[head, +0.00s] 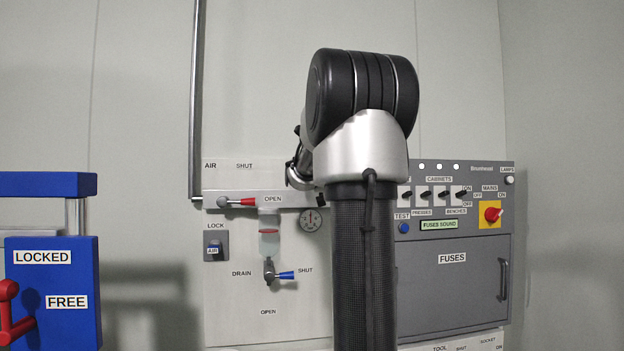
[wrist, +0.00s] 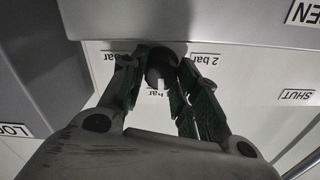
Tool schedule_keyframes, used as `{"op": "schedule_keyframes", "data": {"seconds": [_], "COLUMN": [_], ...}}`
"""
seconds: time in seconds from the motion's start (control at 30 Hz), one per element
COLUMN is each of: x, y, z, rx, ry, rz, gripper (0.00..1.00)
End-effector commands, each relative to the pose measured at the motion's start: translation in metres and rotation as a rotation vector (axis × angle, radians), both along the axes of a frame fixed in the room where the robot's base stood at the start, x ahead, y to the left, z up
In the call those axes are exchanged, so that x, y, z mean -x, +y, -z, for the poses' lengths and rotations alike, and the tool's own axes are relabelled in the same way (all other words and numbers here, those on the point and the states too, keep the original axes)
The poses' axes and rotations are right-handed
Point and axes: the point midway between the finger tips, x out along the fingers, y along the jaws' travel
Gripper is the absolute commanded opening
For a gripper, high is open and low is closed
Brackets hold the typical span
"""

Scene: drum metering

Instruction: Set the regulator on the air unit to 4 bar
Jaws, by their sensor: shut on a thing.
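In the wrist view a dark round knob, the regulator (wrist: 160,72), sits below a grey ledge on the white panel of the air unit (head: 225,300). My gripper (wrist: 161,62) is shut on it, with a finger on each side. A white mark on the knob faces a label (wrist: 159,93) whose number is hidden. A "2 bar" label (wrist: 206,58) is right of the knob; another label at its left is partly covered.
A red-handled air valve (head: 240,202) and a blue-handled drain valve (head: 279,274) lie left of my arm. A grey fuse cabinet (head: 453,280) with switches is at the right. A blue stand (head: 50,270) with a red handle is at the left.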

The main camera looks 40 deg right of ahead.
Motion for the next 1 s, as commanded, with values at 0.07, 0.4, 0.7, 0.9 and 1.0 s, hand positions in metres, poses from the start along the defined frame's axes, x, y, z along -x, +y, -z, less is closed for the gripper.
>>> {"op": "schedule_keyframes", "data": {"seconds": [0.07,0.4,0.7,0.9,1.0], "x": [0.0005,0.0007,0.0005,0.0004,0.0038], "y": [-0.0007,-0.0008,-0.0007,-0.0003,0.0018], "z": [-0.0002,0.0,0.0,0.0,-0.0004], "rx": [-0.011,-0.022,-0.021,-0.021,-0.021], "ry": [-0.007,-0.014,-0.013,-0.013,-0.014], "rz": [0.001,0.001,0.001,0.001,0.0], "gripper": [0.07,0.07,0.52,0.52,0.52]}}
